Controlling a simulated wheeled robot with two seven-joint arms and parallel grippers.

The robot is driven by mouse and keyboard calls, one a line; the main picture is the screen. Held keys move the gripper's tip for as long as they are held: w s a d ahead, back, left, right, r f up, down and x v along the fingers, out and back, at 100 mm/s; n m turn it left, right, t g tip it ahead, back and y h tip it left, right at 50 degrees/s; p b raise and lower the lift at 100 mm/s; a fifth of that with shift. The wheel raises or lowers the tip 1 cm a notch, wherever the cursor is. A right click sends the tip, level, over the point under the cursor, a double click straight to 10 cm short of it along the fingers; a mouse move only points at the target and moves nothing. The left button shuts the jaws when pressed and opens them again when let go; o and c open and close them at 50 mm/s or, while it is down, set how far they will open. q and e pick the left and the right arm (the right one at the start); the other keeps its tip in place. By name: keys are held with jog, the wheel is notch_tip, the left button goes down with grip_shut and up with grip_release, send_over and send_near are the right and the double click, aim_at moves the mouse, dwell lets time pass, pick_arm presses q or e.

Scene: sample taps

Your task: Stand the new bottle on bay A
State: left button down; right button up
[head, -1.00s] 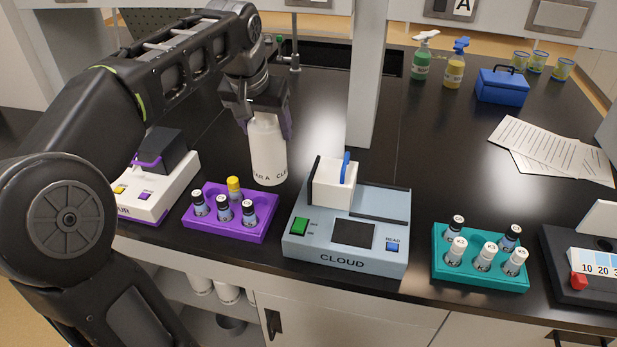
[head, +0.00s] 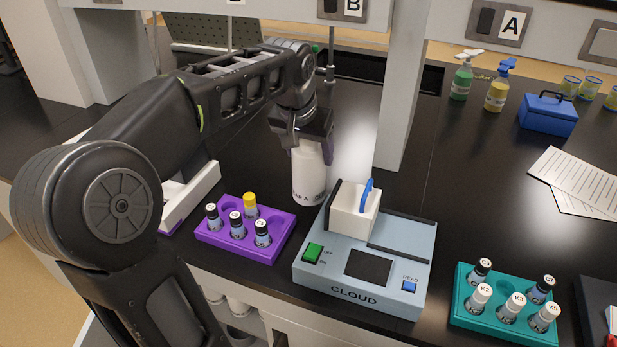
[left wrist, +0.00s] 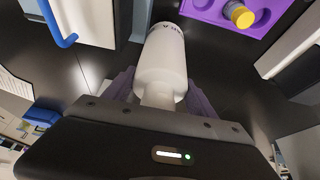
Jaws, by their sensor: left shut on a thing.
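The white bottle (head: 309,172) hangs upright below my left gripper (head: 306,143), with dark lettering around its lower part. My left gripper is shut on its neck. In the left wrist view the bottle (left wrist: 161,68) lies between the purple fingers of the gripper (left wrist: 160,97). The bottle is behind and left of the CLOUD instrument; I cannot tell whether its base touches the bench. The bay A sign (head: 511,25) is on the shelf front at the upper right, and the bay B sign (head: 352,6) is left of it. My right gripper is not in view.
The CLOUD instrument (head: 325,273) and purple vial rack (head: 262,249) stand in front of the bottle. A grey post (head: 402,100) rises between the bays. Right of it are spray bottles (head: 462,80), a blue box (head: 547,115) and papers (head: 580,180). Bare black bench lies between.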

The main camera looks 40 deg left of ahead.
pick_arm(q)
jog(key=shift+f, duration=0.65)
jog(key=shift+f, duration=1.95)
jog(key=shift+c, duration=1.4)
grip_release()
jog(key=shift+f, duration=0.1)
jog(key=v, duration=1.2)
jog(key=shift+b, duration=0.4)
